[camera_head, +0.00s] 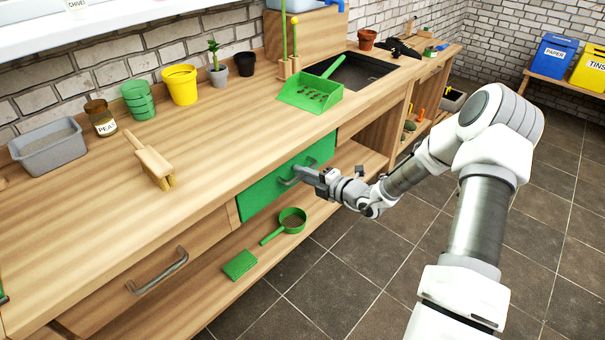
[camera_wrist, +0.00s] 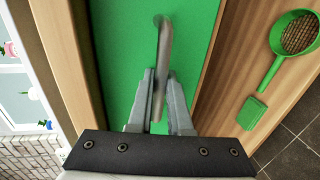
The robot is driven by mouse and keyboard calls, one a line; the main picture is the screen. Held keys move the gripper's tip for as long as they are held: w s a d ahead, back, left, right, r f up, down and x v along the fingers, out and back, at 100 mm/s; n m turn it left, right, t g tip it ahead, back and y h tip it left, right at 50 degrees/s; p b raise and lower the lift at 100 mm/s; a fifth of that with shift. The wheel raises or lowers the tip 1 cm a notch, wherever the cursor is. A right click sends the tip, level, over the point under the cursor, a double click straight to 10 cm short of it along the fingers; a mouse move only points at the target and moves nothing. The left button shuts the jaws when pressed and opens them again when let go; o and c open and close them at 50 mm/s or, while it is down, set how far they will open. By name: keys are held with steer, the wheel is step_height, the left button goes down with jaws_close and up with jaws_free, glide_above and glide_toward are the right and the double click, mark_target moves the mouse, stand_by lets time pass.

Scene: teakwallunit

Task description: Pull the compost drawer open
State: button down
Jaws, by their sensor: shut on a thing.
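The compost drawer has a green front (camera_head: 262,200) under the worktop, with a grey bar handle (camera_head: 287,181). The green front (camera_wrist: 120,60) fills the middle of the wrist view, and the handle (camera_wrist: 164,40) runs out between the fingers. My gripper (camera_head: 299,172) is at the drawer front, shut on the handle. In the wrist view my gripper (camera_wrist: 160,78) has one finger on each side of the bar. The front looks about flush with the cabinet. Part of the front is hidden behind my gripper in the head view.
A lower shelf holds a green sieve (camera_head: 292,220) and a green block (camera_head: 240,265). A wooden drawer with a grey handle (camera_head: 157,272) is at the left. A brush (camera_head: 150,160) and a green dustpan (camera_head: 310,92) lie on the worktop (camera_head: 215,145). The tiled floor (camera_head: 350,265) in front is clear.

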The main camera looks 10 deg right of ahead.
steer(key=f+p+v, duration=0.2)
steer(key=p+v, duration=0.2)
steer(key=v, duration=0.8)
steer(key=s+f+p+v, duration=0.1)
steer(key=f+p+v, duration=0.2)
steer(key=v, duration=1)
steer(key=shift+d+p, duration=0.4)
steer(key=shift+p, duration=0.85)
steer(key=shift+s, duration=0.15)
steer(key=c, duration=1.1)
jaws_free()
steer(key=shift+f, duration=0.1)
steer(key=p+v, duration=0.1)
steer(key=v, duration=1.6)
steer(key=shift+s+d, duration=0.15)
